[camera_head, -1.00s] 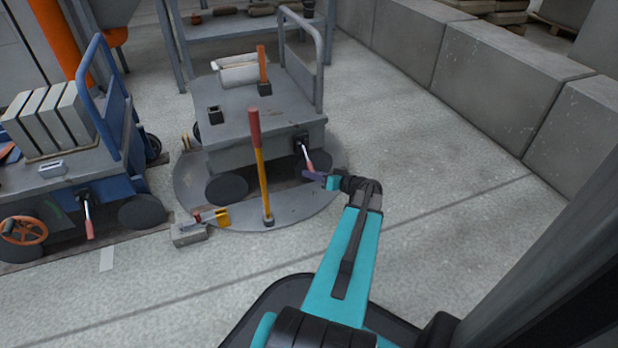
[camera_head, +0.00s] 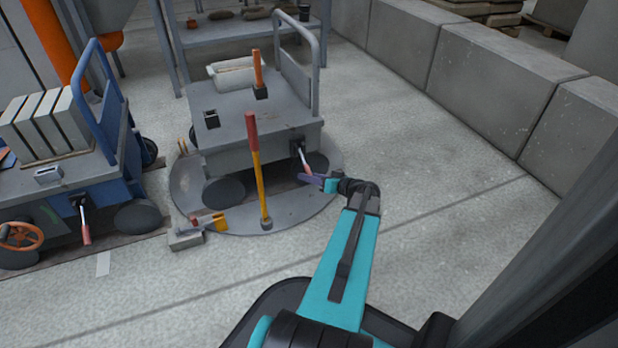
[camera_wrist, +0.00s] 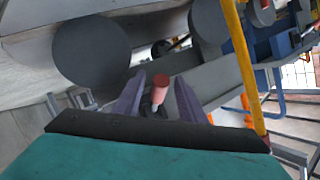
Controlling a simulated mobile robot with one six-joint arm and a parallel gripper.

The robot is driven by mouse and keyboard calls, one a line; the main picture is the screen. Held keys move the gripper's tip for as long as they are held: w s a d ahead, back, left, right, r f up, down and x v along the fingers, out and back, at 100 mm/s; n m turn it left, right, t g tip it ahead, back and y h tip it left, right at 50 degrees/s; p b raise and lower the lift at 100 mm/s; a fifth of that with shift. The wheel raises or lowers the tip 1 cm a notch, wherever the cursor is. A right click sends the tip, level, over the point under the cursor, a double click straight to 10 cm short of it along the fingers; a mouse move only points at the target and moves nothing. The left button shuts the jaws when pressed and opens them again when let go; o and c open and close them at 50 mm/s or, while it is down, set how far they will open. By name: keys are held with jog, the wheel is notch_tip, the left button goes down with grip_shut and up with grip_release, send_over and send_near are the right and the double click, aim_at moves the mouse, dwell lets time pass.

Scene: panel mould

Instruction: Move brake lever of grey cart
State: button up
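The grey cart (camera_head: 240,116) stands on a round metal plate (camera_head: 300,208). Its brake lever (camera_head: 306,166) hangs from a dark bracket on the front face, near the right corner, and has a pale red grip. My gripper (camera_head: 311,179) is at the lever's lower end, with purple fingers. In the wrist view the lever's red grip (camera_wrist: 161,77) shows between the two spread fingertips of my gripper (camera_wrist: 160,90), with a gap visible on both sides. The lever's lower part is partly hidden behind the fingers in the head view.
A long-handled hammer with a red and yellow handle (camera_head: 257,165) stands upright before the grey cart. A grey block with a yellow piece (camera_head: 187,238) lies front left. A blue cart (camera_head: 125,182) with its own red lever (camera_head: 85,232) stands left. Floor to the right is clear up to concrete blocks (camera_head: 510,90).

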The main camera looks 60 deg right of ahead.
jog(key=p+v, duration=0.5)
jog(key=v, duration=0.8)
dwell(0.6)
jog(key=w+a+n+g+y+p, duration=0.1)
jog(key=w+a+g+y+p, duration=0.2)
jog(key=w+a+y+p, duration=0.7)
jog(key=w+a+n+g+h+p, duration=0.1)
jog(key=w+a+g+p, duration=0.25)
jog(key=a, duration=0.85)
jog(key=w+a+n+g+p, duration=0.15)
jog(key=a+p, duration=0.25)
jog(key=a, duration=0.7)
jog(key=s+a+r+n+g+h+p, duration=0.1)
jog(key=s+a+r+g+p, duration=0.15)
jog(key=a+g+p, duration=0.4)
jog(key=s+a+r+g+p, duration=0.1)
jog(key=s+a+r+p, duration=0.2)
jog(key=a, duration=0.7)
jog(key=s+a+r+n+g+h+p, duration=0.3)
jog(key=s+a+r+h+p, duration=0.3)
jog(key=p, duration=0.7)
jog(key=s+a+r+g, duration=0.1)
jog(key=s+r, duration=0.1)
jog(key=s, duration=0.1)
jog(key=shift+a, duration=0.4)
